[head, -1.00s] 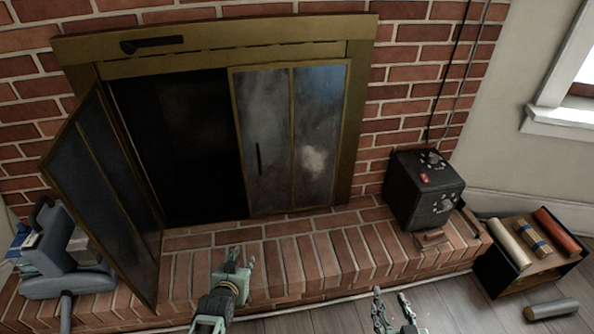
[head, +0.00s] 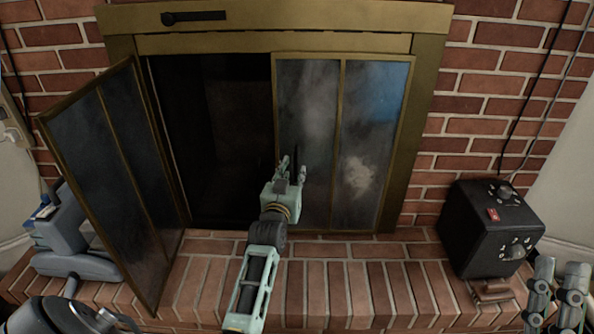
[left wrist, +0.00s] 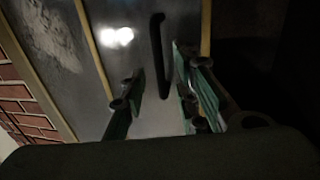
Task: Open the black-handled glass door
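The glass door (head: 376,140) with the brass frame is closed on the right side of the fireplace opening. Its upright black handle (left wrist: 157,50) shows in the left wrist view, between my two fingers as seen there. In the head view the fingers partly cover the handle. My left gripper (head: 291,170) is open in front of this door, one finger on each side of the handle; I cannot tell whether either touches it. My right gripper (head: 558,275) is at the lower right, its fingers apart and empty.
The left glass door (head: 110,180) stands swung out, left of my left arm. A black box with knobs (head: 488,230) sits on the brick hearth (head: 345,290) at the right. A grey-blue device (head: 75,250) sits at the far left.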

